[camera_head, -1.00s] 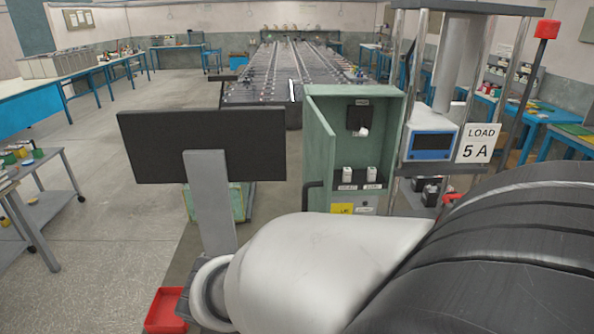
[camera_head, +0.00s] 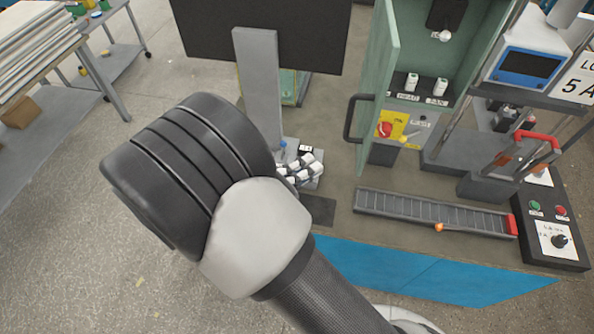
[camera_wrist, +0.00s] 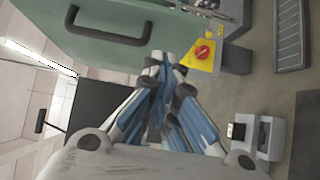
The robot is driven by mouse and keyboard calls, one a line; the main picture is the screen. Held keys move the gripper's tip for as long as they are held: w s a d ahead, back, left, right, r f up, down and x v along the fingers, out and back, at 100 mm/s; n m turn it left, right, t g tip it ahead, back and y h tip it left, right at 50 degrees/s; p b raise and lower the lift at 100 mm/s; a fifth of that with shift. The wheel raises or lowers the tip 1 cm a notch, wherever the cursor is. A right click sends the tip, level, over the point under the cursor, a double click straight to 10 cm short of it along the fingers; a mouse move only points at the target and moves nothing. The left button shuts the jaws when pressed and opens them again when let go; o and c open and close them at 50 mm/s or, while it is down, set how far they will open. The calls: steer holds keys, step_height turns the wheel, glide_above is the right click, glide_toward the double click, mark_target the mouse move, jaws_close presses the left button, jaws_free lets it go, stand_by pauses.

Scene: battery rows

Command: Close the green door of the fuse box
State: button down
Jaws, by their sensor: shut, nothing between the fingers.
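The green fuse box (camera_head: 460,55) stands open on the bench in the head view. Its green door (camera_head: 378,65) swings out from the box's left side and shows nearly edge-on, with a dark handle (camera_head: 354,117) low on its outer face. In the wrist view the door (camera_wrist: 185,38) fills the upper left and its handle (camera_wrist: 108,35) shows clearly. My gripper (camera_wrist: 168,68) is shut and empty, its tips below and right of the handle, apart from it. In the head view, part of my gripper (camera_head: 302,172) shows beyond my wrist, left of the door.
A yellow plate with a red knob (camera_head: 384,129) sits below the box. A dark monitor (camera_head: 270,30) on a grey stand is to the left. A grey rail (camera_head: 430,211) and a control box (camera_head: 553,235) lie at the front and right of the bench.

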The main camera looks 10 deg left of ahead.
steer(key=w+d, duration=0.1)
steer(key=d, duration=0.1)
steer(key=w+d, duration=0.1)
steer(key=d, duration=0.1)
steer(key=w+d, duration=0.1)
steer(key=d, duration=0.2)
steer(key=shift+w+b, duration=0.3)
steer(key=shift+w, duration=0.05)
steer(key=shift+d, duration=0.1)
